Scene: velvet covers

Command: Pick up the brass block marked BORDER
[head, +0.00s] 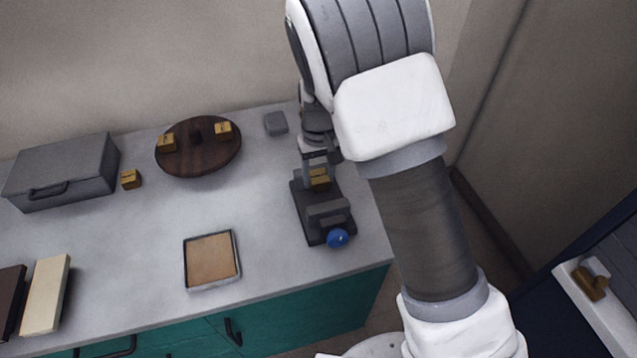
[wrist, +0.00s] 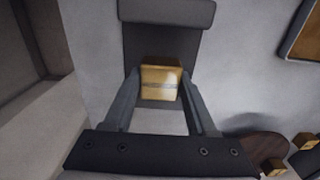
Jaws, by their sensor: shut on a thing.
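A brass block (head: 319,179) is at a dark press-like stand (head: 312,222) with a blue knob, near the table's right end. My gripper (head: 318,170) reaches down from above and is shut on this block. In the wrist view the block (wrist: 161,82) sits between the two fingers (wrist: 161,75), over the dark stand. A pale band crosses its face, but I cannot read a word there. I cannot tell whether the block touches the stand. Two other brass blocks (head: 167,143) (head: 223,129) are on a round wooden turntable (head: 198,160). Another brass block (head: 130,179) is on the table.
A grey lidded box (head: 62,172) stands at the back left. A square tray with a tan pad (head: 212,261) lies near the front edge. A small grey block (head: 276,123) is behind the stand. Books (head: 46,293) lie at front left. The table's middle is clear.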

